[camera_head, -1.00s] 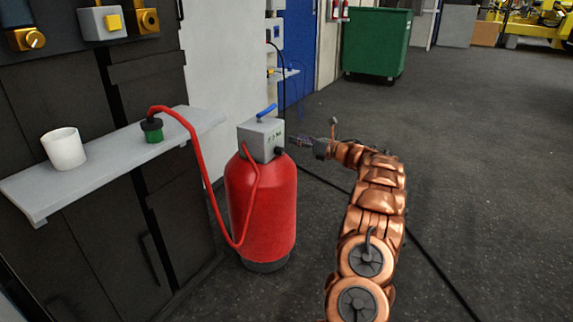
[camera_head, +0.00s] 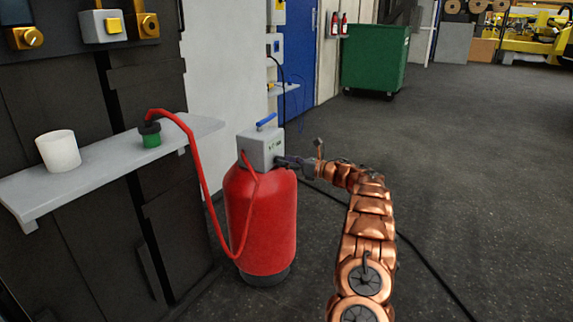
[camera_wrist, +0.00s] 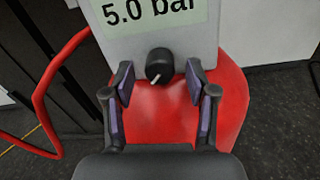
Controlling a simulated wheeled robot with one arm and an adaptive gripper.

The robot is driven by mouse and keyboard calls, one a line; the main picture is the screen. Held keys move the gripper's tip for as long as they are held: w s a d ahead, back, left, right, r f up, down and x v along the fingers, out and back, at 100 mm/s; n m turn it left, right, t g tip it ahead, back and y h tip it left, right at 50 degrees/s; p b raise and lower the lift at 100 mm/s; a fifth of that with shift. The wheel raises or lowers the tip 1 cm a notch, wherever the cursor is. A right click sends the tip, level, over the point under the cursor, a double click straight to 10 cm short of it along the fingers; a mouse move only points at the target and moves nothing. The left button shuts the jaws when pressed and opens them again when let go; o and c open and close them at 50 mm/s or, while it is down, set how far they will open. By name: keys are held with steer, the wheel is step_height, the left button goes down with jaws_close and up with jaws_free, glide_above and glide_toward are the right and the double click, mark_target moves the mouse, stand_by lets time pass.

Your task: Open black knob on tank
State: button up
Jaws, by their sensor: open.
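The red tank (camera_head: 262,222) stands on the floor with a grey box (camera_head: 260,148) on top. In the wrist view the black knob (camera_wrist: 159,63) sits on the lower part of the box face (camera_wrist: 130,45), with a pale pointer mark aimed down and left. A label (camera_wrist: 150,12) above it reads "5.0 bar". My gripper (camera_wrist: 162,98) is open, one finger to each side of the knob and a little below it; I see no contact. In the head view my gripper (camera_head: 290,161) is at the box's right side, and it hides the knob.
A blue handle (camera_head: 267,120) tops the box. A red hose (camera_head: 196,160) runs from the tank to a green-and-black fitting (camera_head: 151,135) on the grey shelf (camera_head: 100,163), beside a white cup (camera_head: 59,151). Open floor lies to the right, crossed by a black cable (camera_head: 428,268).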

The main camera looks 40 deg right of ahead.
steer(key=shift+w, duration=0.1)
jaws_close()
stand_by(0.5)
